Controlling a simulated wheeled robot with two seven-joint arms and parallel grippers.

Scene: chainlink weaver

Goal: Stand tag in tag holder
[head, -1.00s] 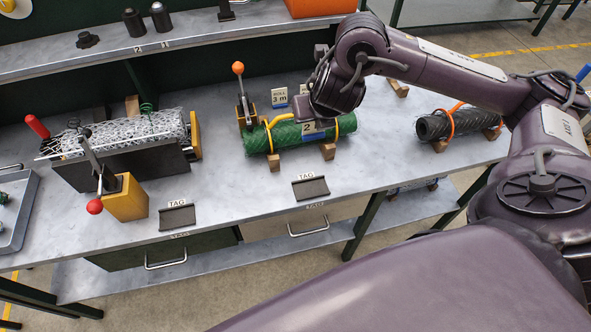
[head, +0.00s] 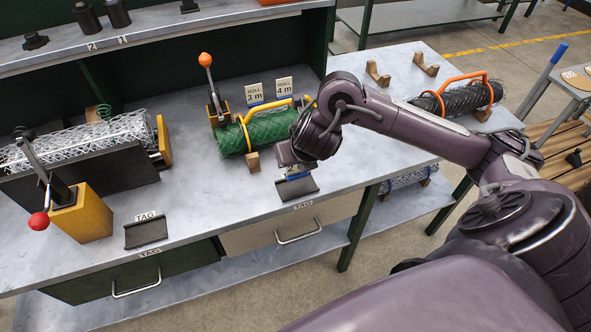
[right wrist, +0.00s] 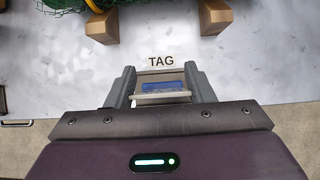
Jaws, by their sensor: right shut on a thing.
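My right gripper (head: 297,172) reaches in from the right and is shut on a small tag with a blue band (right wrist: 162,87). In the head view the tag shows only partly under the gripper. It is directly above or at the dark right-hand tag holder (head: 300,190), near the table's front edge; I cannot tell whether they touch. In the right wrist view the tag sits between the two fingers (right wrist: 162,86), just in front of the printed TAG label. A second dark tag holder (head: 146,232) stands empty to the left. My left gripper is not in view.
A green mesh roll (head: 268,129) lies on wooden blocks behind the gripper, with ROLL 3 m (head: 255,95) and 4 m (head: 284,88) signs behind it. A weaving fixture with a red-knobbed lever (head: 39,221) stands left. A black roll (head: 462,99) lies right.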

